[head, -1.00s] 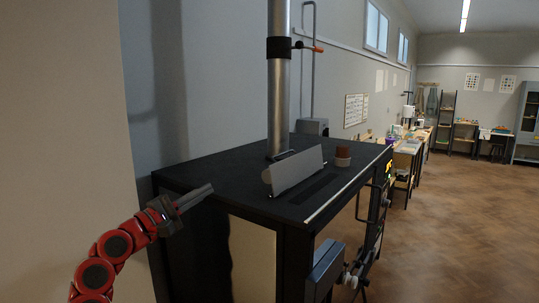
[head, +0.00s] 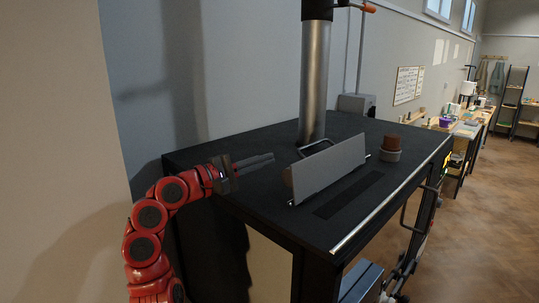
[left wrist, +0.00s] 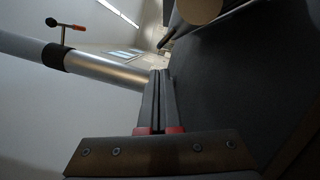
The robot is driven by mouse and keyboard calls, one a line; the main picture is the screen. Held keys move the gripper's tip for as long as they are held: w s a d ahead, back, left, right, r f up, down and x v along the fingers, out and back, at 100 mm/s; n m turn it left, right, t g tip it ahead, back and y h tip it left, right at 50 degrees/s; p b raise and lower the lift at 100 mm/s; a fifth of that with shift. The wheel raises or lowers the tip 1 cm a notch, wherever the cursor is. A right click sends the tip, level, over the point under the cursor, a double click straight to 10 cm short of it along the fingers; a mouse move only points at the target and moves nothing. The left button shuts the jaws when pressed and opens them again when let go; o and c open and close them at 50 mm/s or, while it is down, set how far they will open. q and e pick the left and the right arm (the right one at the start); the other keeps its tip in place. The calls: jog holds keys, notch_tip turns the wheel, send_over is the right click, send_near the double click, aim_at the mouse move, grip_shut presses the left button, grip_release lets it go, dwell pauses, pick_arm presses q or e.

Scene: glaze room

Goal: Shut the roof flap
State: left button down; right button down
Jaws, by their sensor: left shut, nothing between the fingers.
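The roof flap (head: 330,168) is a grey panel that stands raised and tilted on the black top of the kiln (head: 235,165). A dark slot (head: 348,195) lies open in front of its lower edge. A loop handle (head: 318,148) shows behind its upper edge. My left gripper (head: 272,158) is shut and empty, just left of the flap and over the kiln top, with a gap between fingertips and flap. Its closed fingers also show in the left wrist view (left wrist: 160,85). My right gripper is out of view.
A metal flue pipe (head: 313,80) rises behind the flap, with an orange-tipped lever (head: 357,7) high on it. A reddish-brown and grey stacked piece (head: 390,149) stands right of the flap. A pale rail (head: 395,190) edges the kiln top. Shelves and benches line the far wall.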

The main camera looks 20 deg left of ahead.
pick_arm(q)
jog(key=p+x, duration=0.2)
jog(key=x, duration=0.4)
jog(key=shift+w, duration=0.4)
jog(key=shift+w+d+p, duration=0.4)
jog(key=shift+w, duration=0.1)
jog(key=shift+w, duration=0.1)
